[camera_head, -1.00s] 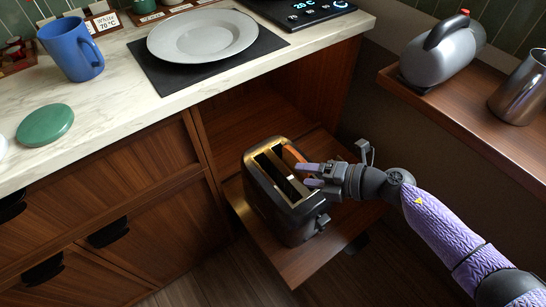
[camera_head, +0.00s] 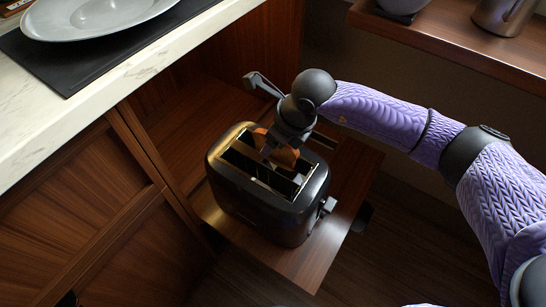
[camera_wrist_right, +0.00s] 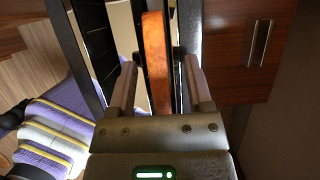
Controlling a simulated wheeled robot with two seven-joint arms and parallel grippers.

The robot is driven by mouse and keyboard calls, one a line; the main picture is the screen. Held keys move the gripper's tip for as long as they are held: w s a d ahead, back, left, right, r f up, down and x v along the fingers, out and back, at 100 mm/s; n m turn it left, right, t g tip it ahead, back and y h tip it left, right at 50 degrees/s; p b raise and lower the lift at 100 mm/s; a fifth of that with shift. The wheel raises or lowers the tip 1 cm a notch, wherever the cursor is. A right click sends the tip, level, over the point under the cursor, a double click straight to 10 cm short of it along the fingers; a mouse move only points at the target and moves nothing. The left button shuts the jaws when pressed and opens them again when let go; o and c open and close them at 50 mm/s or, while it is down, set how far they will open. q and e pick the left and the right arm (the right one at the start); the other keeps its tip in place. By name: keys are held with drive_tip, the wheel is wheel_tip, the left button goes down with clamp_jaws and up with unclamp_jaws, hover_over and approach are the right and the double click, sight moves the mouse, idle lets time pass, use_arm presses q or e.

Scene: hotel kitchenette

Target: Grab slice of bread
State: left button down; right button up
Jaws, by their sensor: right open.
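The slice of bread (camera_head: 284,155) is orange-brown and stands upright in a slot of the black toaster (camera_head: 262,222). Its top edge sticks out of the slot, and part of it is hidden behind my right gripper (camera_head: 282,148). In the right wrist view the slice (camera_wrist_right: 157,65) lies between the two fingers of my right gripper (camera_wrist_right: 157,75). The fingers are open, one on each side of the slice, with a gap on both sides. My left gripper is not in view.
The toaster stands on a wooden pull-out shelf (camera_head: 312,262) below the counter (camera_head: 70,125). A grey plate (camera_head: 90,15) lies on a dark mat (camera_head: 45,60) on the counter. A wooden ledge (camera_head: 465,45) with metal vessels is at the upper right.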

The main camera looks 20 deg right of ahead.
drive_tip(key=shift+r, duration=0.2)
drive_tip(key=shift+c, duration=0.4)
clamp_jaws()
idle(0.4)
idle(0.4)
